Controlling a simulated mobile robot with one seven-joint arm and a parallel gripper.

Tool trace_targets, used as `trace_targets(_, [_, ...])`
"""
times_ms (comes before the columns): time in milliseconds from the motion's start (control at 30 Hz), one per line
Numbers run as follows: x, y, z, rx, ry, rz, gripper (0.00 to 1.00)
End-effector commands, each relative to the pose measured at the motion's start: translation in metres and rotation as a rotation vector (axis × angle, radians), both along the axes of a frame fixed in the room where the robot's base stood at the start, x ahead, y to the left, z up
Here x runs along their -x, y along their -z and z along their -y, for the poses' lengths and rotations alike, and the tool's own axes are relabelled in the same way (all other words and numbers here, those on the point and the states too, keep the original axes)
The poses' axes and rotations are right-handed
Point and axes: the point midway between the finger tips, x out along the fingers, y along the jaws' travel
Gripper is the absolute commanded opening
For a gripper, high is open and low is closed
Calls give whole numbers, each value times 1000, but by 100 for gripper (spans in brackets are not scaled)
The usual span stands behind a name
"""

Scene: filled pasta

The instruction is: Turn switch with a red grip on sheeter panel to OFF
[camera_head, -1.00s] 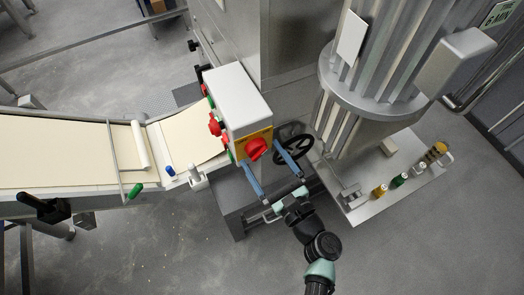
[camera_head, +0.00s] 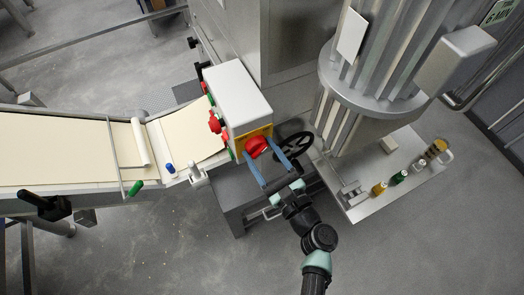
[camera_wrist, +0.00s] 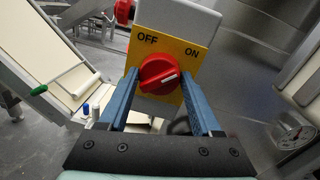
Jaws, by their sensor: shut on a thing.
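The switch's red grip (camera_wrist: 159,74) sits on a yellow plate (camera_wrist: 175,52) on the grey-white sheeter panel box (camera_head: 236,92). The plate reads OFF at upper left and ON at upper right. The white mark on the grip points right, on the ON side. In the head view the red grip (camera_head: 256,146) is on the box's near face. My gripper (camera_wrist: 159,80) is shut on the red grip, with one blue finger on its left and one on its right. The fingertips also show in the head view (camera_head: 262,152), at the plate.
Red knobs (camera_head: 215,124) stick out of the box's left side, beside the dough conveyor (camera_head: 60,150). A black handwheel (camera_head: 296,146) is just right of my gripper. A ribbed metal machine (camera_head: 370,75) and a bench with bottles (camera_head: 380,188) stand at right.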

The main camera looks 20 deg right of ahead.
Motion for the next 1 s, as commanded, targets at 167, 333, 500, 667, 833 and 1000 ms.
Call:
trace_targets(167, [0,1,0,27,-1,1,10])
trace_targets(333, [0,2,0,101,-2,4,10])
trace_targets(500, [0,3,0,228,-1,10,10])
trace_targets(667, [0,3,-1,376,-2,14,10])
trace_targets(833, [0,3,-1,540,-2,21,10])
trace_targets(1000, [0,3,-1,702,-2,27,10])
